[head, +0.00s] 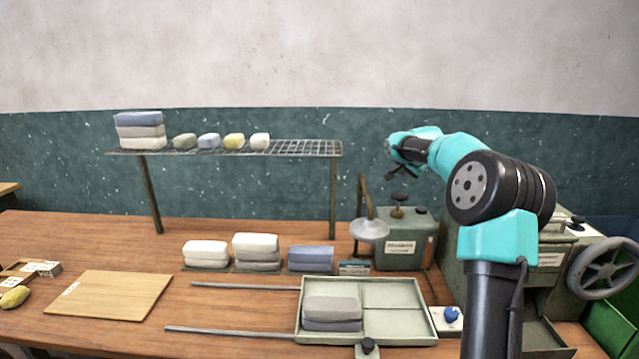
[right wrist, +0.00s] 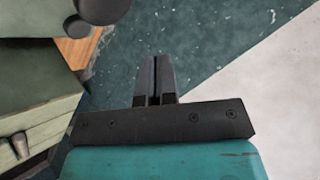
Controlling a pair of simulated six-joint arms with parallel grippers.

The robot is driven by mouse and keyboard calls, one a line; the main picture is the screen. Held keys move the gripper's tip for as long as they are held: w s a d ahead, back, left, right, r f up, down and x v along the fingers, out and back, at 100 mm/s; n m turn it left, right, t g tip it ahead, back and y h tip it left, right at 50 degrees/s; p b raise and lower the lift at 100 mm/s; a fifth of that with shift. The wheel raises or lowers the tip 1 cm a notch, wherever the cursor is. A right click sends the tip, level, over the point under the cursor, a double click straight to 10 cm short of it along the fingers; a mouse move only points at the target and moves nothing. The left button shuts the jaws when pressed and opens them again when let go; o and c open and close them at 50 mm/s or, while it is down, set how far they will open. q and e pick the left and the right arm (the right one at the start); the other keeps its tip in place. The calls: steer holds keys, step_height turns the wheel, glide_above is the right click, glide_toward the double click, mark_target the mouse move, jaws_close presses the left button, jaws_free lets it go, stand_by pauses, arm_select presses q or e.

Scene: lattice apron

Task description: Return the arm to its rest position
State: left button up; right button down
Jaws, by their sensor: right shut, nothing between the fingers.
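My right arm rises from the front right in the head view, bent at its large black joint, and its teal forearm points left and away. My right gripper (head: 394,158) is raised above the bench, to the right of the wire rack. In the right wrist view the fingers (right wrist: 155,78) are shut together with nothing between them. They touch nothing that I can see. My left arm and gripper are not in either view.
A wire rack (head: 290,148) carries stacked blocks (head: 139,131) and small soaps. Below are a divided tray (head: 395,294) with grey blocks, two rails, a wooden board (head: 110,295), and a green machine (head: 405,245). A handwheel (head: 604,268) stands at far right. Air around the gripper is clear.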

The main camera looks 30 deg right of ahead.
steer(key=shift+f, duration=1.3)
steer(key=shift+r, duration=2.75)
steer(key=shift+d, duration=0.1)
